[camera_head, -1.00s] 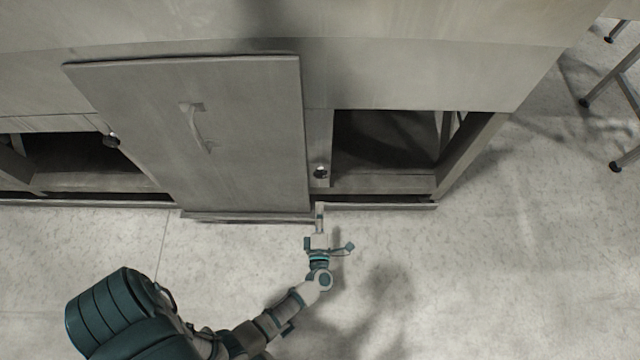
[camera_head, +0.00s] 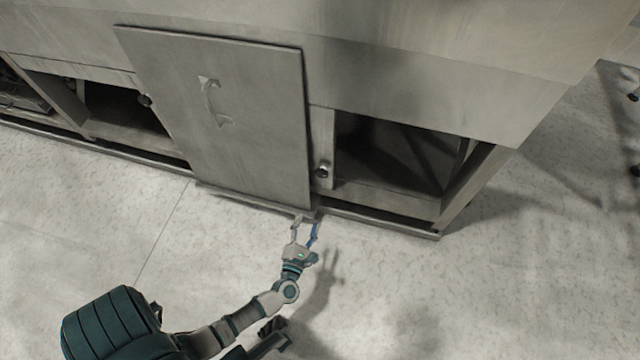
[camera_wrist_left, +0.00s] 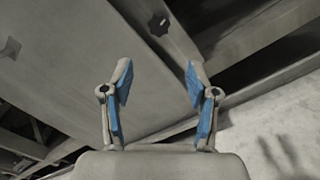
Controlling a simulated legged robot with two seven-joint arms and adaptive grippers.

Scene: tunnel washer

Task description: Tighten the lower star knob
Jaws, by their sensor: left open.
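A dark star knob (camera_head: 322,171) sits on the frame post just right of the grey panel (camera_head: 225,125). It also shows at the top of the left wrist view (camera_wrist_left: 158,24), past and between my fingertips. A second dark knob (camera_head: 145,100) sits at the panel's left edge, higher in the head view. My left gripper (camera_head: 306,222) is open and empty, near the panel's lower right corner, below the nearer knob and apart from it. Its two blue-padded fingers stand wide apart in the left wrist view (camera_wrist_left: 158,78). My right gripper is not seen.
The panel has a handle (camera_head: 212,102). Dark openings lie right (camera_head: 390,160) and left (camera_head: 120,107) of it. A base rail (camera_head: 400,225) runs along the machine's foot. The pale floor (camera_head: 480,300) in front is clear.

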